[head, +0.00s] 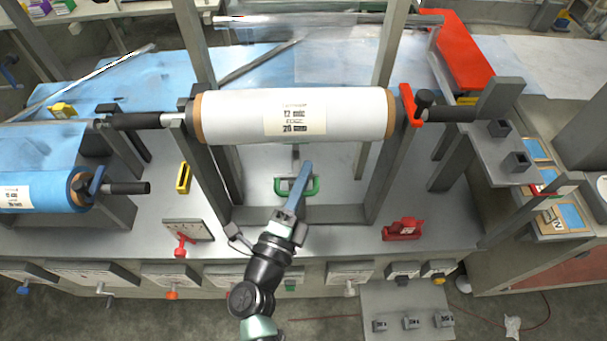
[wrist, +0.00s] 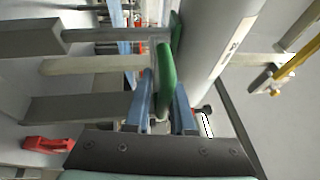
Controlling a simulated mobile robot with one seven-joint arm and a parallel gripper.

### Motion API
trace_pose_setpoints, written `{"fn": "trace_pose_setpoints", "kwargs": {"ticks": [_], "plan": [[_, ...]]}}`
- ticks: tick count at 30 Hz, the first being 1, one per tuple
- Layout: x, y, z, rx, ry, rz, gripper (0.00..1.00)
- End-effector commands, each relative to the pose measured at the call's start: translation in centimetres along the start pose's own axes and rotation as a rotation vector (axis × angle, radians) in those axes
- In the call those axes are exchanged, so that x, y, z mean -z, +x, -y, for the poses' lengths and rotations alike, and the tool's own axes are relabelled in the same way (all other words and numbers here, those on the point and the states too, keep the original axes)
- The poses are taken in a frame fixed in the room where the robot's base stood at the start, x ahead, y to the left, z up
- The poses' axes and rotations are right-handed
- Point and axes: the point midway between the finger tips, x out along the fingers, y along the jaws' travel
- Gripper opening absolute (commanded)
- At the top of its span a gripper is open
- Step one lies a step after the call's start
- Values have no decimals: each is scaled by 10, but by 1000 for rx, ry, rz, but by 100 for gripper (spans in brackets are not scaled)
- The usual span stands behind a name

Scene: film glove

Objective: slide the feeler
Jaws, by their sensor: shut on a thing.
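The feeler shows as a green handle (head: 313,187) in the head view, below the middle of a large white film roll (head: 235,115). In the wrist view the green handle (wrist: 166,70) runs between my two blue fingers. My gripper (head: 299,178) is shut on this handle, and its fingers hide part of it in the head view. A short grey strip (head: 296,153) shows between the handle and the roll. The roll lies level between two grey uprights and bears a printed label (head: 295,120). The wrist view shows the roll (wrist: 222,40) close beside the handle.
A red lever (head: 409,105) and a black handle (head: 450,115) are at the roll's right end. A blue roll (head: 40,192) is at left. A red dispenser (head: 403,229) stands on the bench at right, and a yellow block (head: 183,178) at left. Grey uprights flank my gripper.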

Motion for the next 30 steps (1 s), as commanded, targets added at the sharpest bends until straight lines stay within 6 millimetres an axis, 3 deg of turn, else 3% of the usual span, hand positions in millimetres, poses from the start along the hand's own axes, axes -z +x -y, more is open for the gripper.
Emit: {"fn": "trace_pose_setpoints", "kwargs": {"ticks": [2, 3, 7, 17, 20, 30], "plan": [[-3, 2, 6, 13, 5, 3, 0], [-3, 2, 6, 13, 5, 3, 24], [-3, 2, 6, 13, 5, 3, 45], [-2, -5, 3, 8, 2, 2, 45], [-1, -19, 2, 6, 0, 3, 45], [-2, -93, 0, 8, 2, 4, 45]]}}
